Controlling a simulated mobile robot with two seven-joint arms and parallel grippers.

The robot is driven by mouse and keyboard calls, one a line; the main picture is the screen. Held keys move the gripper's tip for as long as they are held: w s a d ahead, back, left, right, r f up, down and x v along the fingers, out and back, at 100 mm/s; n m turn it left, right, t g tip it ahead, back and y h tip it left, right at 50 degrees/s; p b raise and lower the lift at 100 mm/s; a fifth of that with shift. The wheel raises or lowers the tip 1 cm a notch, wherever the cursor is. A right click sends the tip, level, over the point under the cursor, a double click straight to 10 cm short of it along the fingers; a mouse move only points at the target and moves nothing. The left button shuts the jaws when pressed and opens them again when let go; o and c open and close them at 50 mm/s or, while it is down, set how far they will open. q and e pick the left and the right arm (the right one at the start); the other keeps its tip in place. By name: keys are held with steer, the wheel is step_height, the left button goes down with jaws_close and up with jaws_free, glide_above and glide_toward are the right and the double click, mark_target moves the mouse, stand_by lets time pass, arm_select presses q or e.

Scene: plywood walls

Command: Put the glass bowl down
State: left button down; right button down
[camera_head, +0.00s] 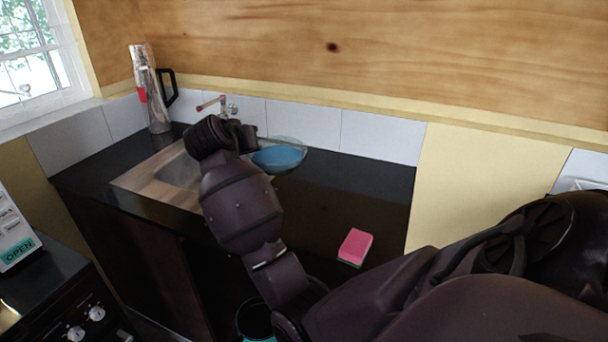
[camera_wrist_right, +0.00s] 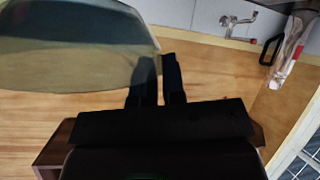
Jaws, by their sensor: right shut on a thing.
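The glass bowl (camera_head: 293,163) is a clear, shallow bowl that looks blue inside. In the head view it is over the back of the dark counter, right of the sink. Whether it touches the counter cannot be told. My right gripper (camera_head: 246,138) is at the bowl's left side, its fingers mostly hidden behind my wrist. In the right wrist view the bowl (camera_wrist_right: 70,50) fills the upper left, and the right gripper's fingers (camera_wrist_right: 158,75) are shut on its rim. My left gripper is out of view.
The dark counter (camera_head: 350,190) is clear right of the bowl, up to a pink sponge (camera_head: 355,247) at the front. A metal sink (camera_head: 150,180) with a red-handled tap (camera_head: 213,102) lies left. A tall jug (camera_head: 152,95) stands in the corner. A tiled wall (camera_head: 370,137) runs behind.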

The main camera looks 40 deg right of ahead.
steer(key=shift+f+b, duration=0.75)
steer(key=shift+f, duration=9.25)
steer(key=c, duration=1.6)
jaws_free()
steer(key=shift+f, duration=0.15)
steer(key=shift+c, duration=0.2)
steer(key=o, duration=0.4)
steer(key=shift+o, duration=0.2)
